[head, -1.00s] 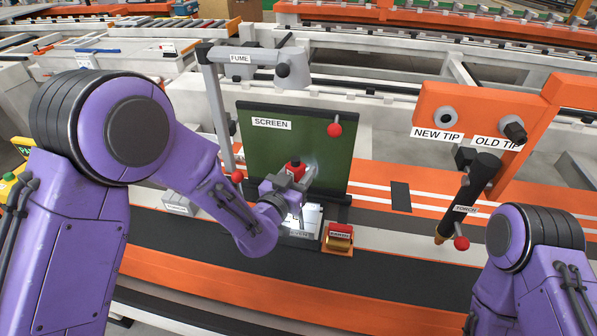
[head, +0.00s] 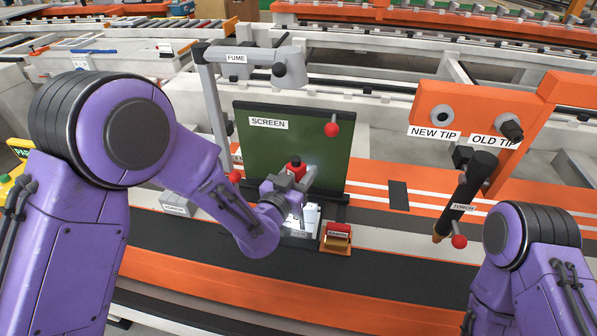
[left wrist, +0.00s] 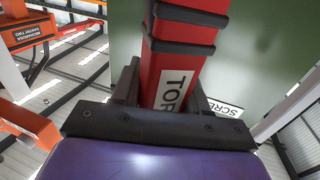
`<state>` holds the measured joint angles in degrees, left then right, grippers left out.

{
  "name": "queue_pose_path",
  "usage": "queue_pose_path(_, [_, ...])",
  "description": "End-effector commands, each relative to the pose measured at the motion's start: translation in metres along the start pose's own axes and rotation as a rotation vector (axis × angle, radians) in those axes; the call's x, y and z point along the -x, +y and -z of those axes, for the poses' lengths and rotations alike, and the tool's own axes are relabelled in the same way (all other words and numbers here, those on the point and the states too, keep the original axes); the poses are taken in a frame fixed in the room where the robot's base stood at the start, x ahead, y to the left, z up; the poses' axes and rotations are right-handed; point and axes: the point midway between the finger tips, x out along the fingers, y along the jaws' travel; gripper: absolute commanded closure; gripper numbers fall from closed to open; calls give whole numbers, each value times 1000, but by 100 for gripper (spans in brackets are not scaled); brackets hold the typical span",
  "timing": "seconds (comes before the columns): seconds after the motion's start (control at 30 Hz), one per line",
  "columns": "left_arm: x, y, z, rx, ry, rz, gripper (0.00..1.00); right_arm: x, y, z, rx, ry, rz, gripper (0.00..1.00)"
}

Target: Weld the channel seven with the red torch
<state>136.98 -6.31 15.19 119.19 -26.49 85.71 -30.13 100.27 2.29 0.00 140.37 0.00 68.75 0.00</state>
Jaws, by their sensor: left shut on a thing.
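The red torch (head: 296,162) stands in front of the green screen (head: 262,145). My left gripper (head: 298,186) is shut on it. In the left wrist view the red torch (left wrist: 178,62) rises between the fingers, with dark bands and a partly hidden label. Below the gripper is a pale workpiece (head: 312,214) on a dark base with a partly covered label; I take it for channel seven, but cannot read it fully. The torch's lower tip is hidden by my gripper, so I cannot tell whether it touches. My right arm shows at lower right, its gripper out of frame.
A dark torch (head: 465,200) with a red knob hangs right, under an orange panel (head: 460,105) labelled NEW TIP and OLD TIP. A fume arm (head: 245,56) overhangs the screen. A red-and-gold block (head: 337,237) is beside the workpiece; a grey block (head: 176,206) is left.

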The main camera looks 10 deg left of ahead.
Motion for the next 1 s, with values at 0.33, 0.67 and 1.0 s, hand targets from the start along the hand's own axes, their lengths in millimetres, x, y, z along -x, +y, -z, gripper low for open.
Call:
queue_pose_path(0.33, [0,0,1,0,2,0,87,0,0,0,0,0,0,43])
queue_pose_path(0.67, [-1,1,1,1,2,0,87,0,0,0,0,0,0,43])
queue_pose_path(1.0, [-2,7,1,0,2,0,87,0,0,0,0,0,0,43])
